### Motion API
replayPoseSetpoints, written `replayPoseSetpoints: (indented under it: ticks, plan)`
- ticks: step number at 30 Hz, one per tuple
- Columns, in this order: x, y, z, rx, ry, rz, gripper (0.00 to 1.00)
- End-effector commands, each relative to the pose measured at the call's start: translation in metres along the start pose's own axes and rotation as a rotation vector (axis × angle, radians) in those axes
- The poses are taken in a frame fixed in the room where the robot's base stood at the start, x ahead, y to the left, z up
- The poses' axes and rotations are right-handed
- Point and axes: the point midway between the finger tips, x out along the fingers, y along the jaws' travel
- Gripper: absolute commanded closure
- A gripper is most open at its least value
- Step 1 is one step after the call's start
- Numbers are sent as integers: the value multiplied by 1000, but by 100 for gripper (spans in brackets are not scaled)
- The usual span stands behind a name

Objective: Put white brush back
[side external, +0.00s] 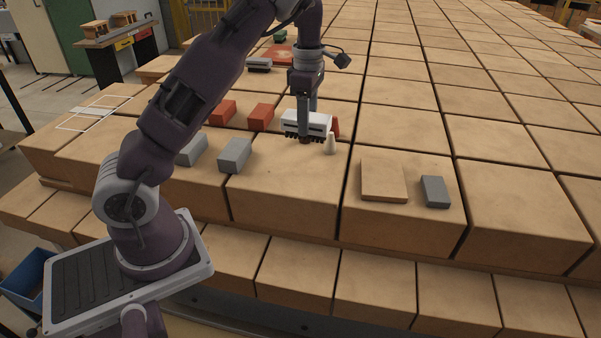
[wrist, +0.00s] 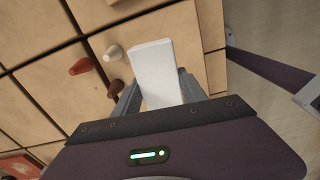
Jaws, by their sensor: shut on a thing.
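The white brush (side external: 318,120) has a white block body with dark bristles underneath. My gripper (side external: 304,136) points down and is shut on it, with one finger in front of the body in the side view. The bristles face down close to the brick top; I cannot tell whether they touch it. In the wrist view, the brush's plain white back (wrist: 155,65) lies between the two fingers of my gripper (wrist: 160,88), and its bristles are hidden.
A pale peg (side external: 331,144) and a red peg (side external: 336,127) stand right beside the brush. Red blocks (side external: 261,117) and grey blocks (side external: 235,155) lie left. A tan board (side external: 383,181) and grey block (side external: 435,192) lie right. Another brush (side external: 259,65) and white outline (side external: 92,112) are farther off.

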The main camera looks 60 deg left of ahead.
Motion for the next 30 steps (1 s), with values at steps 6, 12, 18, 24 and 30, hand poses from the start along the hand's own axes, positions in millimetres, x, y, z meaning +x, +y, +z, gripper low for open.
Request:
replayPoseSetpoints:
  ticks: [6,12,18,24,30]
  plan:
    - [25,-18,-10,-80,3,-6,84]
    - [65,-17,-10,-77,2,-3,83]
    - [101,-18,-10,-77,3,-3,83]
    - [104,-17,-9,-75,0,-1,83]
    - [107,-17,-9,-75,0,-1,83]
